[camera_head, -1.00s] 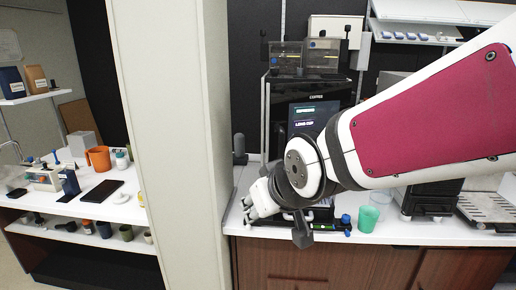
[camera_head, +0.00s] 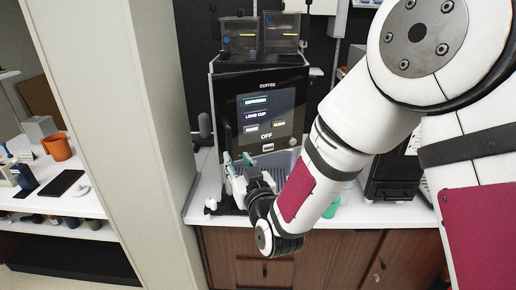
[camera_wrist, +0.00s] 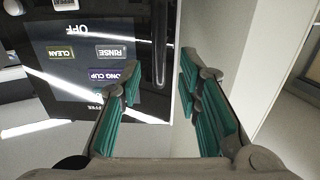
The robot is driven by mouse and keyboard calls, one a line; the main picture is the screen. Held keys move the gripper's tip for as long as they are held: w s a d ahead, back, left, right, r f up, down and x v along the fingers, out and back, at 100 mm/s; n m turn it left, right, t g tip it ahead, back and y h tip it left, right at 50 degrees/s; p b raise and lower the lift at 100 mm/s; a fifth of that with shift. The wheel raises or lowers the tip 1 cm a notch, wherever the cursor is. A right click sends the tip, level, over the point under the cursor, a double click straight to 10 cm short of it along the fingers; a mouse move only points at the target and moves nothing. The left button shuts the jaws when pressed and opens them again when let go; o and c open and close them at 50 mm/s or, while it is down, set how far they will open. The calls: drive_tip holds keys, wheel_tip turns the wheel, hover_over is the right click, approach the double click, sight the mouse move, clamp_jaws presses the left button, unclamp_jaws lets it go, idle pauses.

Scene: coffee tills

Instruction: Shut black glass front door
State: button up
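The black glass front door (camera_head: 282,112) is on the coffee machine in the middle of the head view. Its lit screen reads OFF, with several buttons. My gripper (camera_head: 238,160) is at the door's lower left corner, its fingers pointing up toward the machine. In the wrist view the door (camera_wrist: 85,62) shows upside down, filling the left half. There my gripper (camera_wrist: 163,95) is open, its green pads wide apart. The door's side edge lies in line with the gap between them; I see no clear contact. I cannot tell how far the door stands ajar.
A pale pillar (camera_head: 140,110) stands close left of the machine. Clear bean hoppers (camera_head: 281,35) sit on top. A green cup (camera_head: 331,208) is partly hidden behind my arm. Wooden cabinets (camera_head: 225,245) are below the white counter. An orange mug (camera_head: 57,147) stands on the left shelf.

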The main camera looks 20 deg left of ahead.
sight(230, 147)
drive_tip(key=b+x, duration=0.3)
drive_tip(key=x, duration=0.5)
drive_tip(key=shift+w+d+f, duration=0.1)
drive_tip(key=shift+w, duration=0.05)
clamp_jaws()
